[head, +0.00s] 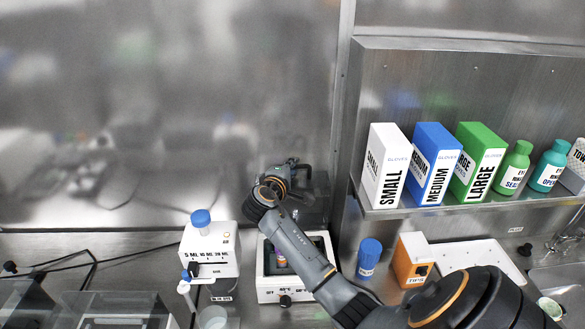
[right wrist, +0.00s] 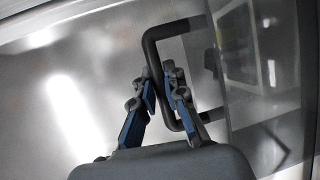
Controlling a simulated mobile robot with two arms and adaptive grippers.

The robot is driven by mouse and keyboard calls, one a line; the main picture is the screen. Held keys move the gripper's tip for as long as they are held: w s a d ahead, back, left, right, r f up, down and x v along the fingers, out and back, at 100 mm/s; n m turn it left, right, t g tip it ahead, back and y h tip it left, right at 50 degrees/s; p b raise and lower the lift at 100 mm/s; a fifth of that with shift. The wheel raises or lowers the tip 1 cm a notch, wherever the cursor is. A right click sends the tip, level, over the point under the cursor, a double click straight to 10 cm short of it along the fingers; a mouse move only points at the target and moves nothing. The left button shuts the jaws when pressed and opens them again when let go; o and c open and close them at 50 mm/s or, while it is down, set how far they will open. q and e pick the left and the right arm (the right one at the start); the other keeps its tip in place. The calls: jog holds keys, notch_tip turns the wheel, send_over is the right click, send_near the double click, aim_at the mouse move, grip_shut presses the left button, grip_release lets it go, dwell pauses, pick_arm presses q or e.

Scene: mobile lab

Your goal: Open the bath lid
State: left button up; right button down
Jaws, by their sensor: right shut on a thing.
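The bath (head: 262,289) is a white box with a dark well and a black front knob, on the counter in the head view. Its clear lid (head: 315,208) appears raised steeply at the back of the well. My right gripper (head: 292,168) is at the upper part of the lid, partly hidden by its own wrist. In the right wrist view, my right gripper (right wrist: 158,78) has its blue-padded fingers on either side of the black lid handle (right wrist: 152,47), shut on it. The clear lid panel (right wrist: 262,60) stands to the right there. My left gripper is not in view.
A white device with a blue knob (head: 205,250) stands left of the bath. A blue-capped bottle (head: 369,258) and an orange-and-white tips box (head: 411,258) stand to its right. A shelf (head: 425,212) above holds glove boxes and green bottles. A steel wall is close behind.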

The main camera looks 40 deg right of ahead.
jog(key=shift+m+t+h, duration=0.4)
jog(key=shift+h, duration=0.4)
jog(key=s+a+b, duration=0.2)
jog(key=s+b, duration=0.1)
jog(key=shift+s+a+r, duration=0.1)
jog(key=shift+a+r, duration=0.15)
jog(key=shift+a, duration=0.15)
jog(key=shift+w+d, duration=0.2)
jog(key=shift+w, duration=0.05)
jog(key=c, duration=1.4)
grip_release()
jog(key=shift+s+a, duration=0.1)
jog(key=shift+o, duration=0.2)
jog(key=shift+s+a, duration=0.1)
jog(key=shift+a, duration=0.15)
jog(key=v, duration=1.1)
jog(key=shift+s+a, duration=0.15)
jog(key=shift+s, duration=0.05)
